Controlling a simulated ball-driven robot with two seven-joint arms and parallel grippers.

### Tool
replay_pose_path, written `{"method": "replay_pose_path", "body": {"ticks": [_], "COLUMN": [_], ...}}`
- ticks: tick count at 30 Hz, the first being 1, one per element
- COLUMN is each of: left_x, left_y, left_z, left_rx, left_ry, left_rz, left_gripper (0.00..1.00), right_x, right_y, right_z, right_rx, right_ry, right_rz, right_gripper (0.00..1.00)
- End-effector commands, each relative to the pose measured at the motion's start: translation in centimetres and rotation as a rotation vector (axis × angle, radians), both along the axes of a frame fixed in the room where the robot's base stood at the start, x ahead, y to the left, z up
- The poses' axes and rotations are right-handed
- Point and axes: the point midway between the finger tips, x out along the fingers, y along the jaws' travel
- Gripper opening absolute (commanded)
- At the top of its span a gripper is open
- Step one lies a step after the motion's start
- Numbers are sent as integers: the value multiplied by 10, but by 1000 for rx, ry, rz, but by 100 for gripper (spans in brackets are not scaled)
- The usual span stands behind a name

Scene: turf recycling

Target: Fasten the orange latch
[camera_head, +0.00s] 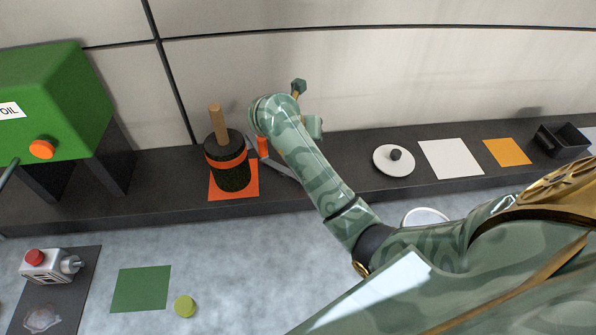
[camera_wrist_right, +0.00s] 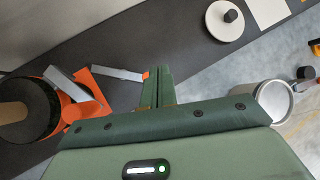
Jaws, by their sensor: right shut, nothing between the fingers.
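A black drum (camera_head: 228,172) with an orange band and a wooden handle stands on an orange mat (camera_head: 242,190) on the dark shelf. The orange latch (camera_head: 263,147) shows at the drum's right side, with grey bars beside it, partly covered by my right arm. In the right wrist view the drum (camera_wrist_right: 28,118) is at the left, and a grey bar with an orange tip (camera_wrist_right: 146,74) sticks out from it. My right gripper (camera_wrist_right: 158,75) is shut and empty, its fingertips close right of that tip; contact cannot be told. My left gripper is not in view.
A green box (camera_head: 55,95) stands left on the shelf. A white disc (camera_head: 393,165), white sheet (camera_head: 450,159), orange sheet (camera_head: 507,152) and black tray (camera_head: 565,141) lie right. A pale mug (camera_wrist_right: 273,100) is right of my gripper. A wall rises behind.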

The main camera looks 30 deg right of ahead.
Motion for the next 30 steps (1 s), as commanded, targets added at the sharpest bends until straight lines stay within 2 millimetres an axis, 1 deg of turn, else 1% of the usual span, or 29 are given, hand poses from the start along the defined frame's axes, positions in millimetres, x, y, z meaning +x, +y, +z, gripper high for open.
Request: {"method": "replay_pose_path", "body": {"ticks": [1,3,5,7,11,13,18,25,27,30], "left_x": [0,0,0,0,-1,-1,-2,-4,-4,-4], "left_y": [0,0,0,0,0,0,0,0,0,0], "left_z": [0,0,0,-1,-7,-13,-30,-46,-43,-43], "left_rx": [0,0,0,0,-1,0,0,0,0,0], "left_ry": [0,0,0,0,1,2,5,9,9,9], "left_rz": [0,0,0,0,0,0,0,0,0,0], "left_gripper": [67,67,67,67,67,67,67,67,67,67], "right_x": [-7,-17,-24,-28,-28,-26,-22,-15,-6,1], "right_y": [21,48,62,68,67,65,57,48,36,26], "right_z": [-18,-34,-39,-43,-54,-65,-101,-145,-139,-139], "right_rx": [151,325,413,457,465,464,461,461,458,459], "right_ry": [25,59,77,84,80,79,81,80,74,75], "right_rz": [-43,-110,-158,-204,-228,-228,-228,-226,-226,-225], "right_gripper": [0,0,0,0,0,0,0,0,0,0]}}
